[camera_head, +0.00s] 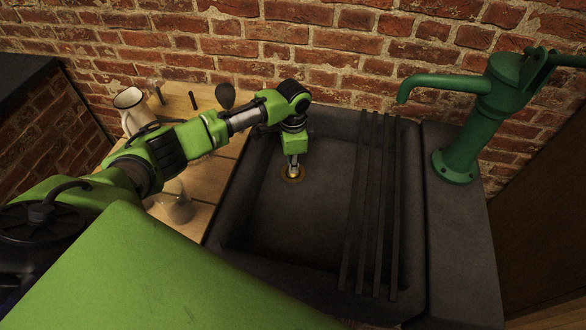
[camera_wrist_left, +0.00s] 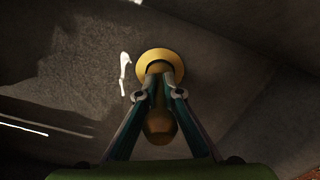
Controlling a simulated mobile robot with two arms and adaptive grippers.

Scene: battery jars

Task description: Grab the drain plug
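The drain plug (camera_wrist_left: 158,128) is brass-coloured, with a round knob and a wide flange below it. In the head view its flange (camera_head: 292,178) shows as a gold ring on the floor of the dark stone sink (camera_head: 315,190), near the back left. My left gripper (camera_head: 293,161) points down into the sink directly over it. In the left wrist view the two fingers of my left gripper (camera_wrist_left: 162,90) close in on both sides of the plug's stem, below the knob, and seem to touch it. My right gripper is not in view.
A green hand pump (camera_head: 470,130) stands right of the sink. Dark bars (camera_head: 375,200) lie across the sink's right part. A wooden counter (camera_head: 205,190) to the left holds a white mug (camera_head: 131,108) and a glass jar (camera_head: 177,206). A brick wall rises behind.

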